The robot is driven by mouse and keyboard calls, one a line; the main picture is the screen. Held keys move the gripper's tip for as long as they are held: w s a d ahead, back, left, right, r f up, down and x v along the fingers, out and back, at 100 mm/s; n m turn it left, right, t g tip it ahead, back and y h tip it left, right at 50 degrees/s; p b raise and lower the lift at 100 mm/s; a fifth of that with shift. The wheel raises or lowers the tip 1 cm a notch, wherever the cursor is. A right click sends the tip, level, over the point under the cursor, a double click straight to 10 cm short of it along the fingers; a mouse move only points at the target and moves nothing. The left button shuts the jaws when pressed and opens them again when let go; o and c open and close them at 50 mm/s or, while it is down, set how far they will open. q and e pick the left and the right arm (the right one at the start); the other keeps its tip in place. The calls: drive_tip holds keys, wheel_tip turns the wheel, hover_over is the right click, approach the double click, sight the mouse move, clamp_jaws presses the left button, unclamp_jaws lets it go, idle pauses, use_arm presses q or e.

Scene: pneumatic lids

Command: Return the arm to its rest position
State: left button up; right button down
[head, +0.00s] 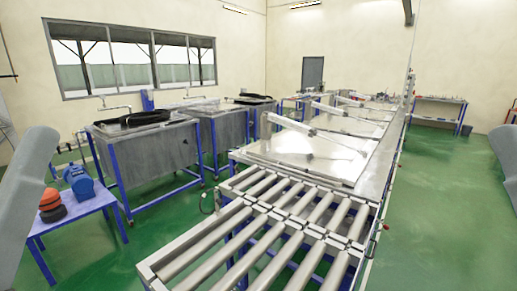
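My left arm shows as a grey link at the left edge and my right arm as a grey link at the right edge. Neither gripper is in the head view, so their fingers are hidden. The nearest large metal lid (300,156) lies closed or nearly so on the metal line beyond the rollers; I cannot tell exactly. A bar-like linkage (318,135) stands above it. More lids with similar bars (345,110) follow farther back.
A roller conveyor (262,222) fills the front middle. A blue table (75,213) at left bears an orange-and-black object (52,205) and a blue object (80,182). Steel tanks (150,150) stand behind it. Green floor (440,220) is clear at right.

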wheel_tip(320, 180, up, 33)
drive_tip(key=p, duration=2.9)
drive_tip(key=shift+w+f+p, duration=0.15)
drive_tip(key=shift+f+p, duration=0.05)
drive_tip(key=shift+p, duration=0.15)
